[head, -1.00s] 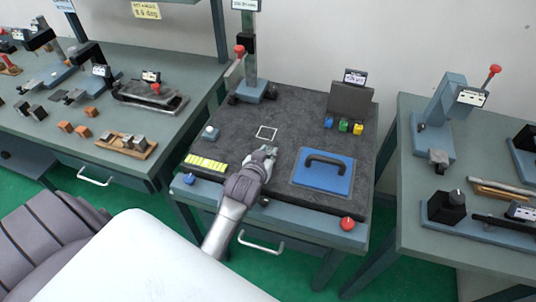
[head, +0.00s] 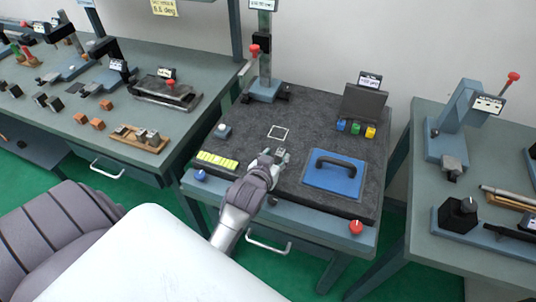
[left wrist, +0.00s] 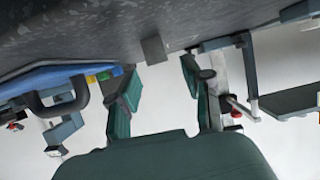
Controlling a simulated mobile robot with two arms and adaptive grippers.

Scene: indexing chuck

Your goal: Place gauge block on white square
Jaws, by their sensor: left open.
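A white square outline (head: 278,133) is marked on the dark speckled mat of the middle bench. My left gripper (head: 274,156) is low over the mat, just on the near side of the square. In the left wrist view its two green fingers (left wrist: 158,95) are spread apart with nothing between them. A small grey block (left wrist: 153,48), which looks like the gauge block, shows against the mat beyond the fingertips, apart from them. In the head view I cannot clearly tell the block from the fingers. My right gripper is not in view.
A blue plate with a dark handle (head: 335,174) lies right of my gripper. A yellow strip (head: 217,160) and a pale knob (head: 223,130) are to its left. A post with a red knob (head: 265,65) stands behind; small coloured blocks (head: 356,129) sit at the back right.

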